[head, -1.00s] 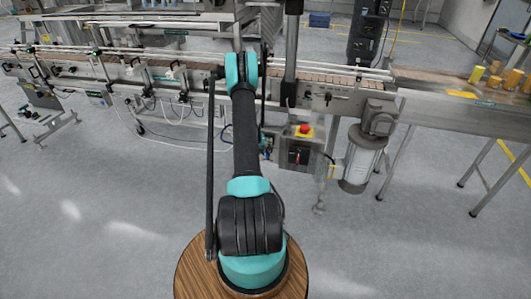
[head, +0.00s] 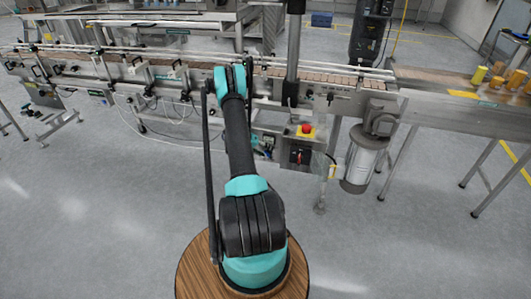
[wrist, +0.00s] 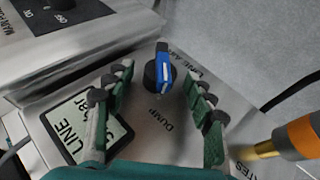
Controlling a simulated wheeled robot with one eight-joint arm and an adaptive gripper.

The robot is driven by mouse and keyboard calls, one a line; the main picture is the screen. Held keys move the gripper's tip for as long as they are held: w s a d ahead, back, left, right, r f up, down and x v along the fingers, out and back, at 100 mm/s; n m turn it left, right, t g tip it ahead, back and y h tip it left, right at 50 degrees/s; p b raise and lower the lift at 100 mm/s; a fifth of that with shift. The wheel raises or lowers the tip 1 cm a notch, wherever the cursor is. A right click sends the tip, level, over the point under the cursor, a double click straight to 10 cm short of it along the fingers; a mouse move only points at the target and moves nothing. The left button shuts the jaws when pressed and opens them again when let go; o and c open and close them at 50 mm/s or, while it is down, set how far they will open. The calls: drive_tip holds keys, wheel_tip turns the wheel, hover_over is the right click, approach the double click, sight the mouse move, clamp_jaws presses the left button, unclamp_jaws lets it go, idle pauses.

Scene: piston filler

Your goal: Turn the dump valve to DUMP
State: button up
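The dump valve is a black round knob with a blue handle (wrist: 164,70) on a grey metal panel in the wrist view. Its handle stands roughly upright in the picture. The word DUMP (wrist: 167,120) is printed below the knob, and lettering that seems to read LINE AIR (wrist: 194,64) is to its upper right. My gripper (wrist: 157,78) is open, its green and black fingers on either side of the knob with gaps visible. I cannot tell how far the fingertips are from it in depth. In the head view my own arm hides the gripper and valve.
A LINE gauge display (wrist: 88,128) is left of the knob, partly behind a finger. A raised box with a black ON/OFF switch (wrist: 62,4) is upper left. An orange and brass fitting (wrist: 290,142) juts in at right. The conveyor (head: 330,95) has a red stop button (head: 306,129).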

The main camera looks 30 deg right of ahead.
drive_tip(key=shift+a, duration=0.1)
drive_tip(key=v, duration=1.2)
idle(0.4)
